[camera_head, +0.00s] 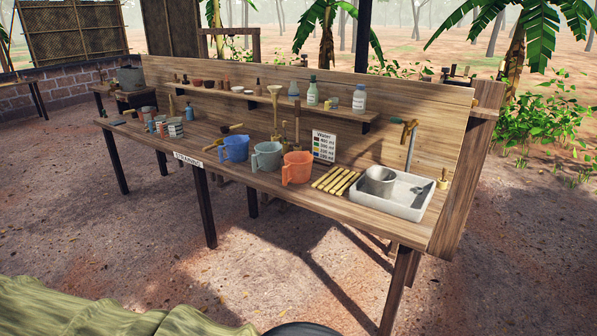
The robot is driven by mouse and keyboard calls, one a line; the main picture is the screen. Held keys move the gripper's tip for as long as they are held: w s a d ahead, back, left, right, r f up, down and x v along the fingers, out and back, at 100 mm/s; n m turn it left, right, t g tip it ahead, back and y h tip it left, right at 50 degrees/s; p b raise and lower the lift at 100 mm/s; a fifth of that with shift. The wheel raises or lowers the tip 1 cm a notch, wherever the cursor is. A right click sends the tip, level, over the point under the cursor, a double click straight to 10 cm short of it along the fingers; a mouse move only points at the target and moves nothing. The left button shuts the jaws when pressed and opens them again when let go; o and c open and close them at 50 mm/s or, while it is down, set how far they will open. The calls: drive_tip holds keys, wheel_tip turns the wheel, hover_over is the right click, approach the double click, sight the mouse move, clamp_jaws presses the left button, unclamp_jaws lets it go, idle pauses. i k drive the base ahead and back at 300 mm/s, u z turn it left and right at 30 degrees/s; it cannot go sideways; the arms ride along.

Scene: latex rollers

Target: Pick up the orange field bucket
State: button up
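The orange field bucket (298,168) stands upright on the wooden workbench (225,176), right of the bench's middle and near its front edge. It has a handle on its left side. A grey-green bucket (267,156) stands just left of it, and a blue bucket (234,148) stands further left. Nothing is seen touching the orange bucket from above. My gripper cannot be made out in this view; only a dark rounded shape shows at the bottom edge.
Yellow sticks (335,180) lie right of the orange bucket. A small sign (324,146) and upright wooden tools (297,118) stand behind. A shelf (270,100) with bottles runs along the back.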

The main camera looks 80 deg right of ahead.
sight(297, 169)
drive_tip(key=z, duration=1.8)
drive_tip(key=i, duration=2.25)
drive_tip(key=z, duration=1.55)
